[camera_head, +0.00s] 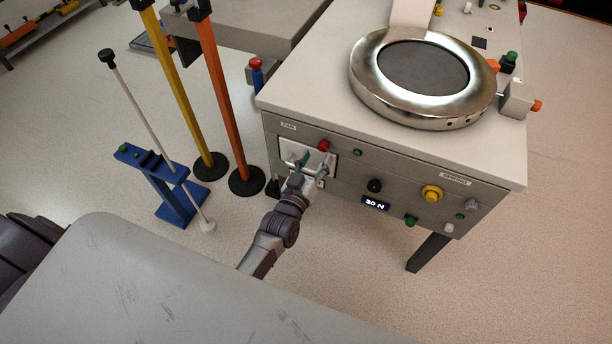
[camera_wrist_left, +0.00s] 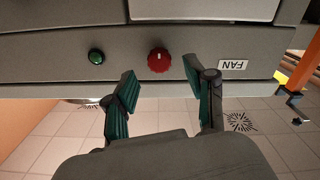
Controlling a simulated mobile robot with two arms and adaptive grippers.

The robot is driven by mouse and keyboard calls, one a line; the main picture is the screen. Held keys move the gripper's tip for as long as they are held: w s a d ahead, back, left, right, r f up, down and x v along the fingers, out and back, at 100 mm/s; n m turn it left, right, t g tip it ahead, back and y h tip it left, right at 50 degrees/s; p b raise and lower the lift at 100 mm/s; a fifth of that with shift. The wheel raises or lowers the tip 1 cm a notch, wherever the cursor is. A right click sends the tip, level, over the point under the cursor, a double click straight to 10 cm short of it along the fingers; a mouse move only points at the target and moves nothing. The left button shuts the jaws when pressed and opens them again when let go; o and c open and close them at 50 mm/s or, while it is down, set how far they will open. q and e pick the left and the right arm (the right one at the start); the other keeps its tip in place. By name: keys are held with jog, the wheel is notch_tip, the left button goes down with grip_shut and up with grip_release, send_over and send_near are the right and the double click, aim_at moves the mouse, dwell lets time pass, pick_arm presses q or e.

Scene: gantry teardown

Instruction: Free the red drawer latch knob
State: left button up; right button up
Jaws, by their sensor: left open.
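The red knob (camera_head: 323,145) is on the upper front of the grey cabinet (camera_head: 400,150), right of the FAN label (camera_head: 288,126). In the left wrist view, where the FAN label is upside down, the red knob (camera_wrist_left: 159,60) shows whole, with a pale mark on its face. My left gripper (camera_head: 311,164) is open in front of the cabinet, just below the knob in the head view. In the wrist view its green-padded fingers (camera_wrist_left: 160,82) are spread, with the knob beyond the gap between their tips; I see no contact. My right gripper is not in view.
A green button (camera_wrist_left: 96,56) is beside the knob. A white panel (camera_head: 300,152) lies behind the gripper. The front also carries a black knob (camera_head: 375,186), a 30 N display (camera_head: 376,203) and a yellow button (camera_head: 432,193). Yellow (camera_head: 180,85) and orange (camera_head: 215,90) posts stand left.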

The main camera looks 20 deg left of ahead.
pick_arm(q)
jog(key=s, duration=0.9)
jog(key=shift+a, duration=0.15)
jog(key=s+f+m+g+p, duration=0.1)
jog(key=s+f+g, duration=0.25)
jog(key=f, duration=0.35)
jog(key=s+d+f+m+g+h, duration=0.15)
jog(key=s+f, duration=0.25)
jog(key=f, duration=0.4)
jog(key=s+a+f+g+y+p, duration=0.1)
jog(key=s+f+g, duration=0.2)
jog(key=f, duration=0.4)
jog(key=s+a+f+m+g, duration=0.1)
jog(key=s+a+f+g, duration=0.1)
jog(key=s+f, duration=0.3)
jog(key=s+a+f+g+p, duration=0.1)
jog(key=s+f+g, duration=0.3)
jog(key=s, duration=0.9)
jog(key=s+a+f+m+g+y, duration=0.1)
jog(key=s+a+f+g, duration=0.2)
jog(key=s+f, duration=0.3)
jog(key=s, duration=0.3)
jog(key=shift+s+a+m+p, duration=0.25)
jog(key=shift+s+m+p, duration=0.1)
